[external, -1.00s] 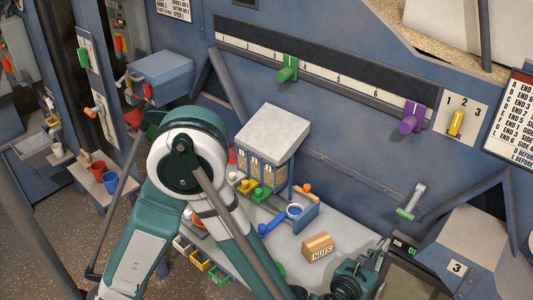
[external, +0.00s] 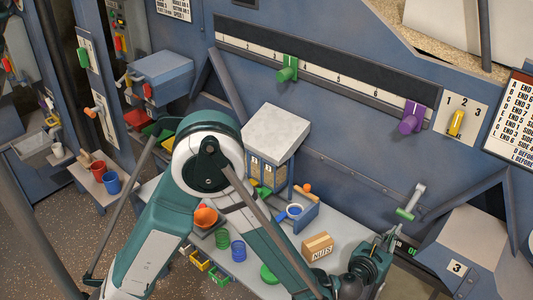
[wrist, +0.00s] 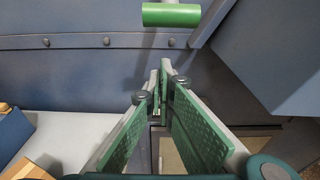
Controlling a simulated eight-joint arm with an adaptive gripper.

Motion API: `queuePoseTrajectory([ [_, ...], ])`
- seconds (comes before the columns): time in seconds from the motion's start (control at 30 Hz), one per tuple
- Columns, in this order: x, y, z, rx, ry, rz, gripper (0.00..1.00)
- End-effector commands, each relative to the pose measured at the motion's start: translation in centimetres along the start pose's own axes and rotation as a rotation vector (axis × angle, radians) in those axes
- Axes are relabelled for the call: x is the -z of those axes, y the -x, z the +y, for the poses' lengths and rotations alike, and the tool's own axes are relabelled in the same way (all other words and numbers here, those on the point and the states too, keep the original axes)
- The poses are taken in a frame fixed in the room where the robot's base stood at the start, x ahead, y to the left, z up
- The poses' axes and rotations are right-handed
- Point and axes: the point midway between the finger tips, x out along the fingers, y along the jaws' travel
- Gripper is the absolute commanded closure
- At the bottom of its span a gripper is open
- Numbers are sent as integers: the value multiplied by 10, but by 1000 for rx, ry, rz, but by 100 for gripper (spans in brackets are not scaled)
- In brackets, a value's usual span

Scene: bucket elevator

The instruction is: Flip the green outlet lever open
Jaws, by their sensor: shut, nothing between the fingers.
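The outlet lever has a pale metal arm and a green cylindrical grip (external: 405,213). It hangs on the blue wall at the right of the external view. In the wrist view the green grip (wrist: 171,15) lies across the top edge, beyond my fingertips, and most of the lever's arm is cut off. My gripper (external: 390,233) is below and slightly left of the grip in the external view. In the wrist view my gripper (wrist: 159,82) has its green-padded fingers meeting at the tips, with nothing between them. A gap shows between fingertips and grip.
A grey-blue hood (external: 468,232) marked 3 stands right of the lever. A grey table (external: 340,225) with a NUTS box (external: 317,246) lies to the left. A purple slider knob (external: 411,118) and a yellow selector (external: 456,122) are higher on the wall.

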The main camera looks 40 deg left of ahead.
Motion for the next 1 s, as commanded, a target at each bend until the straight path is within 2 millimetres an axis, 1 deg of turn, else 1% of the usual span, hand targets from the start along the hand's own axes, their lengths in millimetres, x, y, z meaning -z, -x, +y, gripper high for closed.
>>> queuePoseTrajectory([
  [0.03,1,-8,1,-2,0,0,100],
  [0.3,-20,2,0,0,0,0,100],
  [0.53,-32,6,0,0,0,0,100],
  [0.7,-37,8,0,0,0,0,100],
  [1.0,-38,8,0,0,0,0,100],
])
